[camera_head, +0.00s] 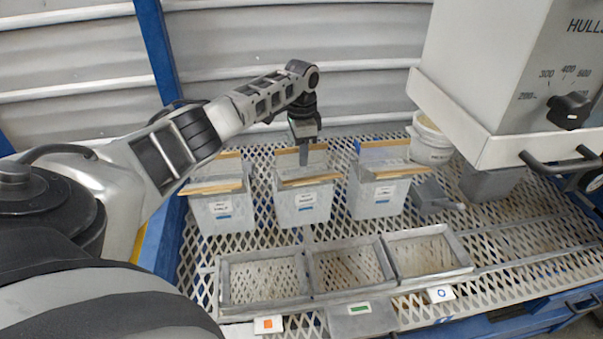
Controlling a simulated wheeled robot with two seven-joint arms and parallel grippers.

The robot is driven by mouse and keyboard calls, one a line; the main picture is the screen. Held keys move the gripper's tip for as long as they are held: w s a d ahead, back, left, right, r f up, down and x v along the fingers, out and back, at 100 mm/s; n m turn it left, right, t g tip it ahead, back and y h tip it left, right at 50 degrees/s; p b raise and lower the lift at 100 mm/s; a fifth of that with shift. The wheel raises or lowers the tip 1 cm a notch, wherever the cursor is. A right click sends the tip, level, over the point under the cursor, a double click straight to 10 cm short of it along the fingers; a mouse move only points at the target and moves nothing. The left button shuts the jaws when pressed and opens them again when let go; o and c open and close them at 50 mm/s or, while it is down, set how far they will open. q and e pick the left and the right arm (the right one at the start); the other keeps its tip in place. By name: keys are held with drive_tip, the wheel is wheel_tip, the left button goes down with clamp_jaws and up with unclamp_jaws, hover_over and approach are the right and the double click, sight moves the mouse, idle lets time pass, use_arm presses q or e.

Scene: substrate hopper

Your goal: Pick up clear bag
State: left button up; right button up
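Three pale, greyish bags with tan strips along their open tops and small white labels stand upright in a row on the mesh bench: a left bag (222,212), a middle bag (303,206) and a right bag (377,200). Which one the task calls the clear bag I cannot tell for sure. My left gripper (303,155) points down over the top of the middle bag, its tip overlapping the bag's back panel. Whether it touches the bag, and whether its fingers are open or shut, I cannot make out. My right gripper is out of view.
A grey three-compartment tray (308,247) lies empty in front of the bags, with orange, green and blue marked tags at its front. A white bucket (430,144) and a grey scoop (432,198) are right of the bags. A large hopper (490,90) overhangs the right side.

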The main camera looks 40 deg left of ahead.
use_arm(q)
drive_tip(key=shift+f, duration=0.55)
clamp_jaws()
